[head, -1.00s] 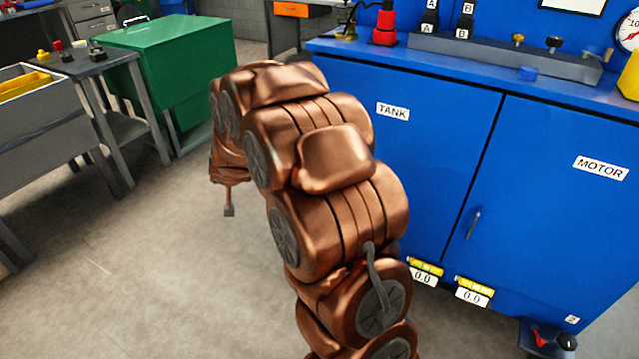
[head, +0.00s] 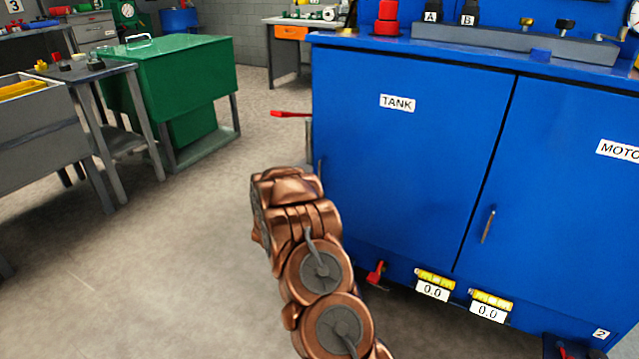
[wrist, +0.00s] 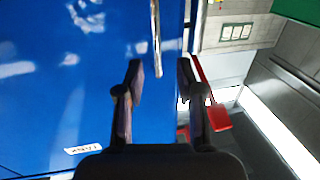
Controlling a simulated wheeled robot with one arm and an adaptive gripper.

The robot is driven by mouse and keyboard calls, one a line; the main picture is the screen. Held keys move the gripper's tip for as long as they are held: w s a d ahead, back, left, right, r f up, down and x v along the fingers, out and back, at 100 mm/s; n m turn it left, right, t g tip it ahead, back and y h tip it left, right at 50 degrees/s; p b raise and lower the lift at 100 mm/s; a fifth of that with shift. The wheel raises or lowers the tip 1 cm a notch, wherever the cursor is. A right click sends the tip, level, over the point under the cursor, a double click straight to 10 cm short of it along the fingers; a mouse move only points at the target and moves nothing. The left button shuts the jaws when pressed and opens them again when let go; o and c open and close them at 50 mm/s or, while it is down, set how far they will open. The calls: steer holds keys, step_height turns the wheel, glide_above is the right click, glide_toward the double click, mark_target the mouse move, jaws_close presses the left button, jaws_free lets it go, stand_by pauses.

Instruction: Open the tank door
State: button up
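The blue tank door (head: 400,160) is shut, flush with the cabinet front, and bears a white TANK label (head: 397,103). Its slim metal handle (head: 320,172) is at the left edge, just above my arm. In the wrist view the handle (wrist: 156,38) is a silver bar running up from between the fingertips. My gripper (wrist: 160,80) is open and empty, with one finger on each side of the handle's line; the handle's near end lies about level with the fingertips. I cannot tell the depth gap. My arm hides the gripper in the head view.
A red lever (head: 290,114) sticks out from the cabinet's left side; it shows close by the right finger in the wrist view (wrist: 212,108). The motor door (head: 560,200) is shut on the right. Open floor lies left, before a green bin (head: 170,85).

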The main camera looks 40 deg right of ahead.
mark_target(319, 176)
steer(key=shift+s+b+x, duration=0.15)
steer(key=shift+b+x, duration=0.15)
steer(key=shift+x, duration=1.7)
steer(key=shift+s+b+x, duration=0.1)
steer(key=shift+b+x, duration=0.2)
steer(key=shift+x, duration=1.65)
steer(key=shift+d, duration=0.15)
steer(key=shift+c, duration=0.2)
jaws_close()
